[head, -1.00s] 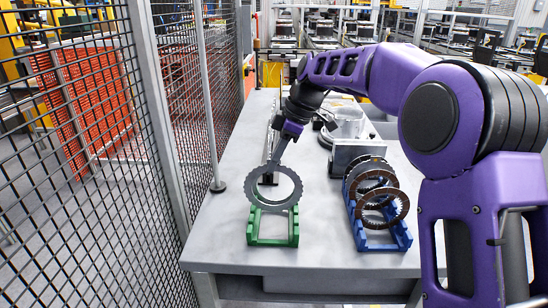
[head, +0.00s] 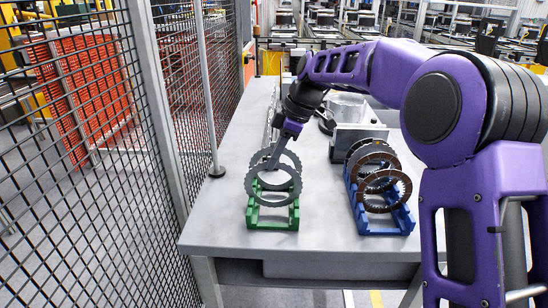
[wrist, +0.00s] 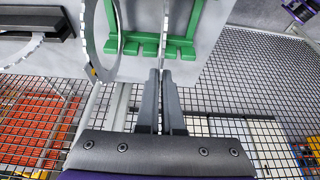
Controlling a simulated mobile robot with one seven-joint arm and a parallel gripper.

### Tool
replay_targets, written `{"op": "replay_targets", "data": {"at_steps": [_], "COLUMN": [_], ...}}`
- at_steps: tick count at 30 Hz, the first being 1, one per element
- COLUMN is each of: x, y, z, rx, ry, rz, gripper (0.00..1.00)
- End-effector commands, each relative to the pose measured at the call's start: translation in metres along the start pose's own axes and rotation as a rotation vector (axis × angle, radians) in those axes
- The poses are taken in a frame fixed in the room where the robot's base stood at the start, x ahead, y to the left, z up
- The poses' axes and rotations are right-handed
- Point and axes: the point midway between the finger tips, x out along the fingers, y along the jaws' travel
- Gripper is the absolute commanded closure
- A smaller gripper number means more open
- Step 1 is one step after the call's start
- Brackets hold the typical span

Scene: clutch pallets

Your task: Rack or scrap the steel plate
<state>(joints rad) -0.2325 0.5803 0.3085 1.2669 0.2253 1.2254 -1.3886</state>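A grey toothed steel plate (head: 273,198) stands upright at the green rack (head: 272,225), near its middle. I cannot tell whether it touches the rack's slots. My gripper (head: 272,166) reaches down from behind to its top edge. In the wrist view my gripper (wrist: 161,74) looks shut on this plate (wrist: 165,28), seen edge-on over the green rack (wrist: 183,50). A second grey plate (head: 262,157) stands behind it, partly hidden by the front plate and the fingers. It shows as a ring (wrist: 119,35) left of the fingers in the wrist view.
A blue rack (head: 388,228) with several brown toothed rings (head: 405,190) stands to the right. A grey block (head: 345,143) and a round metal housing (head: 346,106) are behind it. A mesh fence (head: 85,150) runs along the left. The front of the table (head: 225,240) is clear.

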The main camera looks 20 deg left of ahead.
Motion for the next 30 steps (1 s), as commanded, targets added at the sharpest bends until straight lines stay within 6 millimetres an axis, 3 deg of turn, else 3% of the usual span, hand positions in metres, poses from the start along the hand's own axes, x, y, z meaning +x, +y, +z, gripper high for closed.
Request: {"op": "replay_targets", "data": {"at_steps": [2,9,30], "x": [-0.0004,-0.0004,-0.0069], "y": [0.0001,0.0000,0.0000], "z": [-0.0003,-0.0002,-0.0028], "rx": [0.000,0.000,0.000], "ry": [0.000,0.000,0.000], "rz": [0.001,0.000,0.000], "gripper": [1.00,0.61,0.61]}}
